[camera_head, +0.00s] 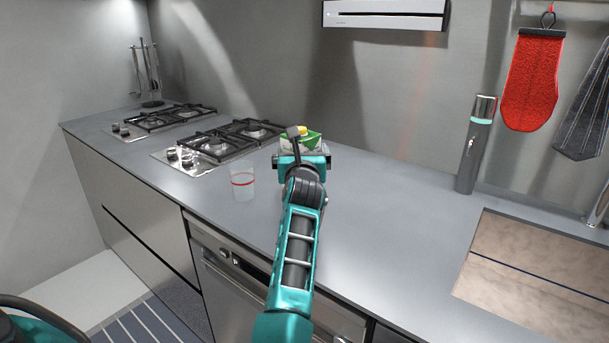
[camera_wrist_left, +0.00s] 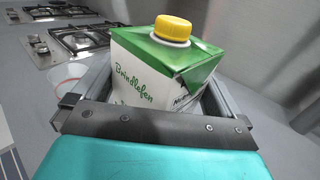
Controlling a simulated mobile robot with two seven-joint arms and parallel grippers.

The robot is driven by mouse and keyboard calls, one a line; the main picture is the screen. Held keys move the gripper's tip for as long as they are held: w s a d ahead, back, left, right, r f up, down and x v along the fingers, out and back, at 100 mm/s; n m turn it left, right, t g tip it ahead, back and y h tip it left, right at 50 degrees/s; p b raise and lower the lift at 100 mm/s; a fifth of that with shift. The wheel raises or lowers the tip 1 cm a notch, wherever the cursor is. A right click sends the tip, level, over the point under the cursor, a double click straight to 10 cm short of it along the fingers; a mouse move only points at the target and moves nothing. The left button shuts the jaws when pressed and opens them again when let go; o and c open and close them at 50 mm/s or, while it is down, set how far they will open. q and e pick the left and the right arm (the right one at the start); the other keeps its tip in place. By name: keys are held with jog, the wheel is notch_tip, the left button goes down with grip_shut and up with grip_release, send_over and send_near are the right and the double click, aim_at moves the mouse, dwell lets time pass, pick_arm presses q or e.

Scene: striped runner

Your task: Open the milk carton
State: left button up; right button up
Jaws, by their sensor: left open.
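The milk carton (camera_head: 315,142) stands on the grey counter beyond my left gripper, mostly hidden by it in the head view. In the left wrist view the carton (camera_wrist_left: 150,75) shows a green top, white sides with green lettering and a round yellow cap (camera_wrist_left: 173,28). The cap sits on the carton's top. My left gripper (camera_head: 303,157) is open, with its fingers on either side of the carton; I cannot tell whether they touch it. The carton's lower part is hidden behind the gripper. My right gripper is not in view.
A clear glass with a red band (camera_head: 242,184) stands left of the gripper. Gas burners (camera_head: 222,143) lie behind it to the left. A grey bottle (camera_head: 474,150) stands at the back right, near a beige board-like panel (camera_head: 535,270). The counter (camera_head: 400,210) between is clear.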

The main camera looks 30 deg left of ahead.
pick_arm(q)
jog(key=shift+s, duration=0.15)
jog(key=shift+c, duration=0.4)
jog(key=c, duration=1.6)
jog(key=shift+r, duration=0.15)
jog(key=shift+c, duration=0.2)
